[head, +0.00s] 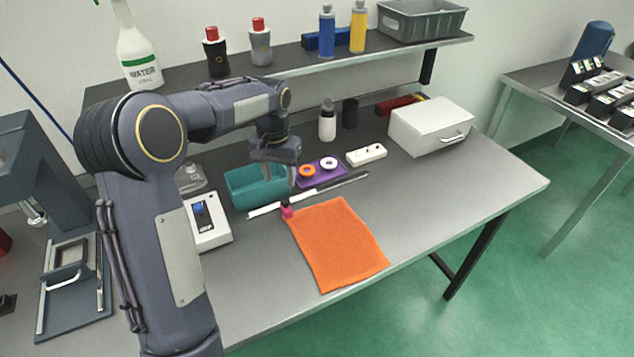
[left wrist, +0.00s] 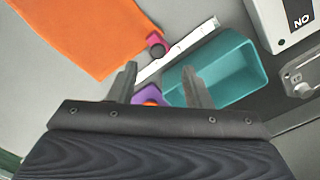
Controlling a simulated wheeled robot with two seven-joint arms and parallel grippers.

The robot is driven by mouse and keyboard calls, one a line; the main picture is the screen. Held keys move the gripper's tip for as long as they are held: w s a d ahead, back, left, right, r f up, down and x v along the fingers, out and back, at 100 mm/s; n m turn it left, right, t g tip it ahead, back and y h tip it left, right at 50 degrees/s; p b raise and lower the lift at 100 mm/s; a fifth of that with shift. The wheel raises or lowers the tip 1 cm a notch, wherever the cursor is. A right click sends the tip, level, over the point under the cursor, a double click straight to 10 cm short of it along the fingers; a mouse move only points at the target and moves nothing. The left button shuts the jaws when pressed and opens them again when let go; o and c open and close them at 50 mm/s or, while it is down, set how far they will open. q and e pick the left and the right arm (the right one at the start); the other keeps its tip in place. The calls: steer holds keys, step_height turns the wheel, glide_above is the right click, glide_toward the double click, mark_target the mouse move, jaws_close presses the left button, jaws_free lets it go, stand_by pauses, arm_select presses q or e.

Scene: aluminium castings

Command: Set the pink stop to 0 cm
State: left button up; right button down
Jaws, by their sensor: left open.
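A long thin ruler rail (head: 264,209) lies on the grey bench, white at its left end and darker towards the right. The small pink stop (head: 287,212) sits on the rail, some way in from its left end, by the corner of the orange cloth. In the left wrist view the pink stop (left wrist: 153,40) has a dark round knob, and the rail (left wrist: 187,42) runs past it. The scale marks are too small to read. My left gripper (head: 281,180) is open and empty, above the rail and apart from the stop; its two fingers (left wrist: 159,78) point towards the rail.
A teal bin (head: 256,187) stands just behind the rail. A purple tray (head: 321,174) with orange and white rings lies behind its middle. The orange cloth (head: 337,245) lies in front. A white switch box (head: 209,226) is at left. The bench right of the cloth is clear.

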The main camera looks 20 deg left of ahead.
mark_target(285, 200)
arm_select(q)
steer(key=shift+w+d+f, duration=0.1)
steer(key=shift+w+f, duration=0.15)
steer(key=shift+w, duration=0.3)
steer(key=shift+w+f, duration=0.1)
steer(key=shift+f, duration=0.25)
step_height(285, 200, down, 7)
steer(key=shift+f+p, duration=0.1)
steer(key=shift+p, duration=0.45)
steer(key=shift+c, duration=0.3)
jaws_close()
